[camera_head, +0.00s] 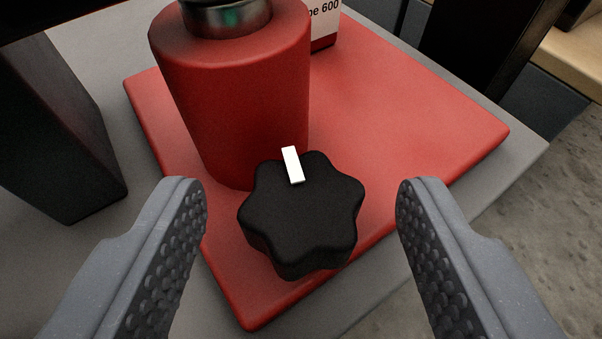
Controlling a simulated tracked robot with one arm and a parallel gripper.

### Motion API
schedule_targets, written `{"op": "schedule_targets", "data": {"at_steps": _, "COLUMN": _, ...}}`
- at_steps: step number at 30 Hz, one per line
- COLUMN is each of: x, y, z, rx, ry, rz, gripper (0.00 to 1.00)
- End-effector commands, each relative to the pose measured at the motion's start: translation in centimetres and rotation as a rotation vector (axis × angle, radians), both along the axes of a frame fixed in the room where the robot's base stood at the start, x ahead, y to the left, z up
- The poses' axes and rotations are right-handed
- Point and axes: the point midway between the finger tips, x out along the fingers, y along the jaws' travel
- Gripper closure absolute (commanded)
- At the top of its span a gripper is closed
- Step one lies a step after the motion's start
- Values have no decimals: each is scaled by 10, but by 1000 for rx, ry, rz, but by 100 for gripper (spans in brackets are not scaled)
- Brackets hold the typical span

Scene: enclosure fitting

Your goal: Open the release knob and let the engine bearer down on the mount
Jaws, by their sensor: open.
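The black star-shaped release knob (302,220) sits in front of a red jack cylinder (235,100) in the middle of the camera view. A white mark (292,165) on the knob's top points up and slightly left. A metal piston (228,17) stands out of the cylinder's top; its upper part is cut off. My gripper (303,205) is open, with one grey finger on each side of the knob and a visible gap on both sides. I cannot make out the engine bearer or the mount for certain.
The cylinder stands on a red base plate (420,110) on a grey surface (500,175). A dark post (55,130) stands at left, and another black upright (480,50) at the upper right. A white and red label (325,22) reads "pe 600". Rough floor (540,240) shows at right.

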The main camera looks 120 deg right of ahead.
Motion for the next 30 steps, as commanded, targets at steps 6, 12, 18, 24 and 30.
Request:
{"op": "schedule_targets", "data": {"at_steps": 6, "x": -1, "y": -2, "z": 0, "rx": 0, "ry": 0, "rz": 0, "gripper": 46}}
{"op": "schedule_targets", "data": {"at_steps": 12, "x": -1, "y": -2, "z": 0, "rx": -1, "ry": 0, "rz": 0, "gripper": 76}}
{"op": "schedule_targets", "data": {"at_steps": 18, "x": -1, "y": -2, "z": 0, "rx": 0, "ry": 0, "rz": 1, "gripper": 90}}
{"op": "schedule_targets", "data": {"at_steps": 24, "x": -3, "y": -2, "z": 3, "rx": -1, "ry": 4, "rz": 33, "gripper": 91}}
{"op": "schedule_targets", "data": {"at_steps": 30, "x": -4, "y": -2, "z": 4, "rx": -4, "ry": 4, "rz": 90, "gripper": 90}}
